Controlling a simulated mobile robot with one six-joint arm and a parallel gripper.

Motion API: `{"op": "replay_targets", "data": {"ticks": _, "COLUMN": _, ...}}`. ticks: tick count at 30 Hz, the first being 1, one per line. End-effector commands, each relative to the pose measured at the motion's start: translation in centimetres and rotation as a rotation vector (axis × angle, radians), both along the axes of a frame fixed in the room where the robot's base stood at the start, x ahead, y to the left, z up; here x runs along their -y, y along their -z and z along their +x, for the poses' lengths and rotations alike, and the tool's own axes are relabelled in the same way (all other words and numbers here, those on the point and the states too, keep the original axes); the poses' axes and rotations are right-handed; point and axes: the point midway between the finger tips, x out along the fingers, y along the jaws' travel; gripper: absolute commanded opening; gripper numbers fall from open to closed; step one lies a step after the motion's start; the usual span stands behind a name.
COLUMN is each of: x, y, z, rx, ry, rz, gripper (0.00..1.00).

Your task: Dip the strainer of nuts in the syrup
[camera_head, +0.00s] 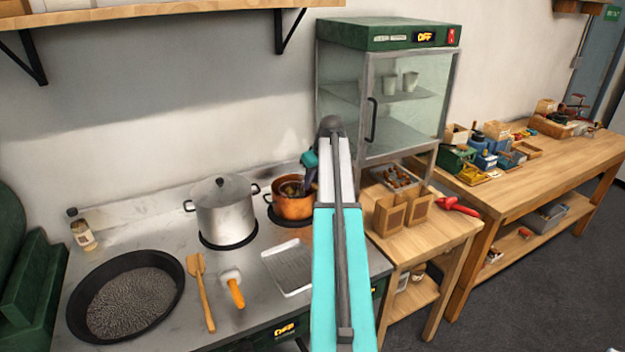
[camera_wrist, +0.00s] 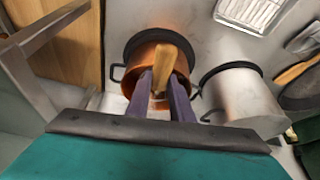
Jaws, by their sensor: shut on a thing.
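The copper pot (camera_head: 293,209) stands on the right burner of the metal counter; it also shows in the wrist view (camera_wrist: 133,72). My gripper (camera_head: 306,185) is above the pot's right side, partly hidden by my arm. In the wrist view my gripper (camera_wrist: 162,92) is shut on a wooden handle (camera_wrist: 167,60), which I take as the strainer's. The handle lies over the pot opening. In the head view something dark shows within the pot's rim, but the strainer basket, the nuts and the syrup level cannot be made out clearly.
A lidded steel pot (camera_head: 222,210) stands left of the copper pot. A wire rack (camera_head: 288,267), wooden spatula (camera_head: 202,290), orange-handled tool (camera_head: 233,290) and black pan (camera_head: 78,325) lie in front. A glass cabinet (camera_head: 385,100) and wooden side table (camera_head: 430,236) are at right.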

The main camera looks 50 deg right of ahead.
Motion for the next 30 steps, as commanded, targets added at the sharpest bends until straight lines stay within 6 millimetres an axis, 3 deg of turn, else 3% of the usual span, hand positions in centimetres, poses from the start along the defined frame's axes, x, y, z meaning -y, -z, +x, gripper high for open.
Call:
{"op": "replay_targets", "data": {"ticks": 12, "x": 0.0, "y": 2.0, "z": 0.1, "rx": 0.002, "ry": 0.000, "rz": 0.000, "gripper": 0.00}}
{"op": "replay_targets", "data": {"ticks": 30, "x": 0.0, "y": 2.3, "z": 0.1, "rx": 0.002, "ry": -0.001, "rz": -0.001, "gripper": 0.00}}
